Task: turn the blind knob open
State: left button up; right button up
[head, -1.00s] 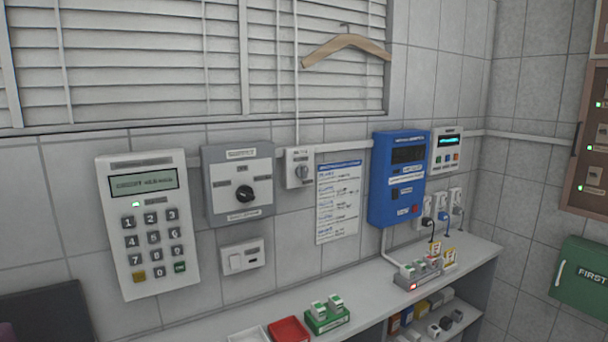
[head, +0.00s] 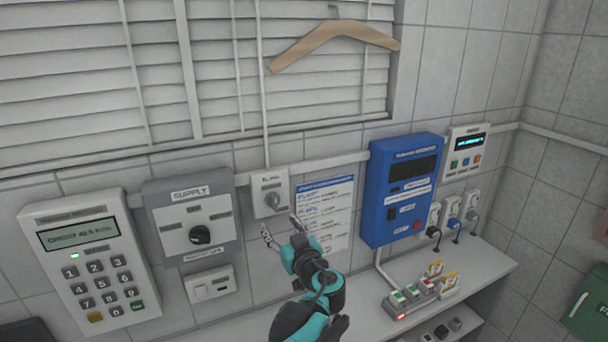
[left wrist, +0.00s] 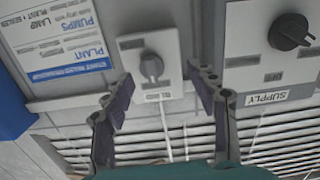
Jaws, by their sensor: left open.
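The blind knob (head: 272,201) is a small grey knob on a white wall plate (head: 259,184) below the blinds, between the supply box and a paper notice. In the left wrist view, which is upside down, the knob (left wrist: 151,66) shows a raised grip bar standing roughly upright in the picture. My left gripper (head: 281,228) is open and empty, just below and in front of the knob in the head view. In the left wrist view its two fingers (left wrist: 160,85) stand either side of the knob, apart from it. My right gripper is not in view.
The supply box (head: 193,215) with a black knob is left of the plate, and a keypad (head: 87,250) is further left. A blue box (head: 402,190) is at right. A light switch (head: 210,284) sits below. The shelf (head: 478,262) holds small items. A hanger (head: 335,38) hangs above.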

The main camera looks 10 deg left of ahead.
aim_at(276, 204)
pick_arm(q)
jog(key=shift+t, duration=0.4)
jog(key=w, duration=0.2)
jog(key=w+a+r, duration=0.1)
jog(key=w, duration=0.1)
jog(key=w+a, duration=0.1)
jog(key=w, duration=0.1)
jog(key=shift+w+a+r, duration=0.2)
jog(key=shift+w+r, duration=0.1)
jog(key=shift+w, duration=0.1)
jog(key=shift+w+a, duration=0.35)
jog(key=shift+c, duration=0.2)
jog(key=c, duration=1.1)
